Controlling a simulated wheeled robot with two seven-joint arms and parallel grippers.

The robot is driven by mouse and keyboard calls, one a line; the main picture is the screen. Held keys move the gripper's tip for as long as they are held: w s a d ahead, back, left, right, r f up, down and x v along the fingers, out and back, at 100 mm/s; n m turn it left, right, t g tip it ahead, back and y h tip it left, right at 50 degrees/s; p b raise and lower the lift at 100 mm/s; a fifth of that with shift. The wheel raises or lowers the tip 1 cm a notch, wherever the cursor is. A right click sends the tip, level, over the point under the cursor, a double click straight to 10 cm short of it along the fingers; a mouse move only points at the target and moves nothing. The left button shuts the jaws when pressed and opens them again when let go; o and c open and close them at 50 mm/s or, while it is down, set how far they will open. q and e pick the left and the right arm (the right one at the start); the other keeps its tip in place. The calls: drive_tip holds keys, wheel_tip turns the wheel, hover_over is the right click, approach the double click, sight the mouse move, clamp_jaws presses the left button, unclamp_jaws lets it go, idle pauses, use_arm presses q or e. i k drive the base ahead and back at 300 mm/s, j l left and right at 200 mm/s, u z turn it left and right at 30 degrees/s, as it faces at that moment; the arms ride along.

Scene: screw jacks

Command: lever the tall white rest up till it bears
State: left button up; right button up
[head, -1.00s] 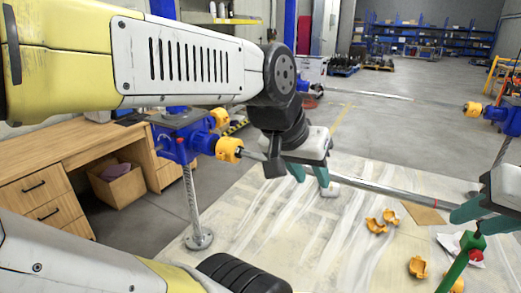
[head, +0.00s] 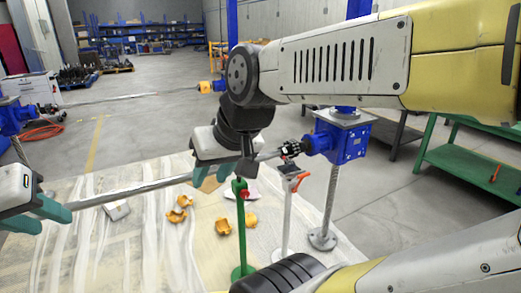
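The tall white rest (head: 287,222) stands upright in the head view. Its dark head (head: 288,169) is just under the steel shaft (head: 140,187), and its red lever (head: 300,182) sticks out to the right. I cannot tell whether head and shaft touch. My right gripper (head: 213,174) is left of the rest, at the shaft; its teal fingers look parted, partly hidden by its own body. My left gripper (head: 40,216) is at the shaft's left part, its teal fingers also apart.
A green rest (head: 242,238) with a red knob stands just left of the white one. A blue jack (head: 343,138) holds the shaft's right end. Orange pieces (head: 180,210) lie on the pale floor sheet (head: 110,255). A green bench (head: 470,165) is at the right.

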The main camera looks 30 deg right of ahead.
sight(301, 177)
drive_tip(key=z, duration=1.5)
drive_tip(key=i+u, duration=0.1)
drive_tip(key=u, duration=0.55)
drive_tip(key=i+l+u, duration=0.25)
drive_tip(key=l+u, duration=0.25)
drive_tip(key=l, duration=0.2)
drive_tip(key=i+l+u, duration=0.25)
drive_tip(key=l, duration=0.2)
drive_tip(key=i+l, duration=0.1)
drive_tip(key=l, duration=0.45)
drive_tip(key=i+l, duration=0.15)
drive_tip(key=l, duration=0.35)
drive_tip(key=i+l+u, duration=0.1)
drive_tip(key=l, duration=0.45)
drive_tip(key=j+z, duration=0.15)
drive_tip(key=z, duration=0.15)
drive_tip(key=j+z, duration=0.15)
drive_tip(key=z, duration=0.15)
